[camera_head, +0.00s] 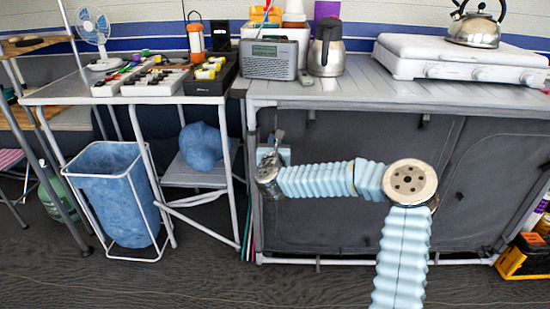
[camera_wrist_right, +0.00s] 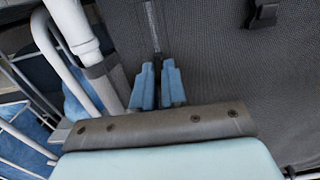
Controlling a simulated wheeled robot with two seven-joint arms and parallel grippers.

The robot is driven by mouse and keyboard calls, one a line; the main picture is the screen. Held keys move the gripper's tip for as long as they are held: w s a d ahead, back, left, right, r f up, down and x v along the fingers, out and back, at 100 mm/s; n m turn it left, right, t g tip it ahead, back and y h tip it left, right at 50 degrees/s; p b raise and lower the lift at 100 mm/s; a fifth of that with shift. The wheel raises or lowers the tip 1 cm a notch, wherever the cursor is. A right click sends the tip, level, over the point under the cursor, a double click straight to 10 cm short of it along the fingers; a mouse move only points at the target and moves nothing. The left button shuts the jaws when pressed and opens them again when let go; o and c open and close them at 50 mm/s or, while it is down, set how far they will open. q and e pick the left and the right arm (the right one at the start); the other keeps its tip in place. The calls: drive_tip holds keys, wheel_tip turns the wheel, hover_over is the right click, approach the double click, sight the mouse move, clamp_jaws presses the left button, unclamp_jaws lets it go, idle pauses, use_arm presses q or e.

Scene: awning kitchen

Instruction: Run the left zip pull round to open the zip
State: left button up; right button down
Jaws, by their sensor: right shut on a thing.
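The grey fabric front (camera_head: 325,225) of the kitchen unit hangs below its worktop and looks closed. My right arm reaches across it, and my right gripper (camera_head: 277,138) is at its upper left, close to the frame post. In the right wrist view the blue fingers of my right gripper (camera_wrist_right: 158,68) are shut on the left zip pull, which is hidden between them. A pale zip line (camera_wrist_right: 152,22) runs away from the fingertips along the dark fabric (camera_wrist_right: 215,55). My left gripper is not in view.
A white frame post (camera_wrist_right: 75,25) stands just left of the gripper. A black buckle (camera_wrist_right: 263,13) hangs on the fabric. A side table (camera_head: 65,92) and blue bin (camera_head: 118,195) stand left. A yellow-black crate (camera_head: 525,258) is on the right. The front floor is clear.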

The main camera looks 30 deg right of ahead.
drive_tip(key=shift+r+p, duration=0.35)
drive_tip(key=shift+r, duration=1.9)
drive_tip(key=shift+r, duration=0.1)
drive_tip(key=c, duration=1.2)
unclamp_jaws()
drive_tip(key=b+v, duration=0.1)
drive_tip(key=v, duration=1.2)
drive_tip(key=shift+s+a+b, duration=0.25)
drive_tip(key=shift+b, duration=0.15)
